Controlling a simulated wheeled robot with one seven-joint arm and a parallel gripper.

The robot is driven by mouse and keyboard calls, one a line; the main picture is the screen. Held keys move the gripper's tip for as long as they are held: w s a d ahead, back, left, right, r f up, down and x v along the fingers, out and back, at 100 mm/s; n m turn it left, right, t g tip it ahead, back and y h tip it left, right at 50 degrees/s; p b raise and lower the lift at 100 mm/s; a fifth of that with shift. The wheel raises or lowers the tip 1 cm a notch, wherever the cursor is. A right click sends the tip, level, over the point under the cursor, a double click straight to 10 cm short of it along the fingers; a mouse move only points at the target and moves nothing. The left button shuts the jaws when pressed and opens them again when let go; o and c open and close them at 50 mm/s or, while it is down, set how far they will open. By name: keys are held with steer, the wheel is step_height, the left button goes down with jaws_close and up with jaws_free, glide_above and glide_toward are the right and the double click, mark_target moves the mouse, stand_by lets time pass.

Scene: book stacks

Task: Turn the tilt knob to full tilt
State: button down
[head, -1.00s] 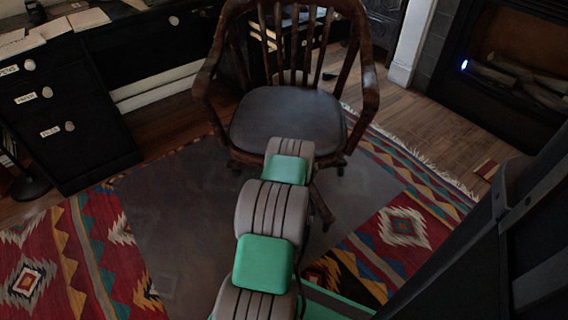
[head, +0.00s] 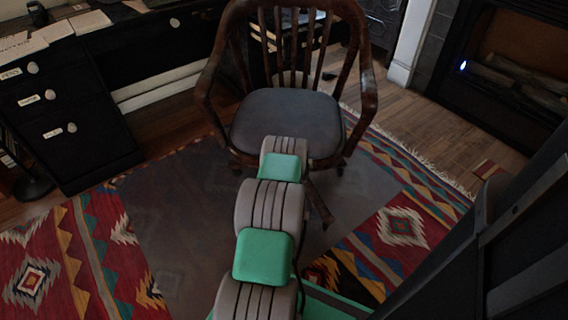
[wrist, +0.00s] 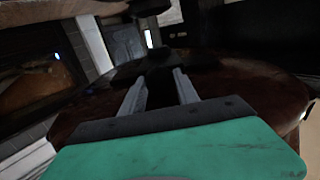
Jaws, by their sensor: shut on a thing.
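A wooden armchair (head: 287,122) with a dark seat pad and slatted back stands in the middle of the head view. My arm reaches to the front of its seat, and my gripper is hidden there in that view. In the wrist view, the two fingers of my gripper (wrist: 160,78) reach forward under a broad brown wooden surface, apparently the chair seat (wrist: 245,80). A dark piece, probably the tilt knob (wrist: 158,84), lies between the fingers, and they are shut on it. Its shape and turn angle are too dark to tell.
A black desk with drawers (head: 65,125) stands at the left, papers on top. A fireplace (head: 500,75) is at the upper right. A patterned rug (head: 400,225) with a grey mat (head: 165,215) covers the floor around the chair.

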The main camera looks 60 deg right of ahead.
steer(key=shift+n, duration=0.5)
steer(key=c, duration=1.2)
jaws_free()
steer(key=shift+a, duration=0.1)
steer(key=p+v, duration=0.2)
steer(key=v, duration=0.5)
steer(key=shift+s+a, duration=0.15)
steer(key=shift+a, duration=0.15)
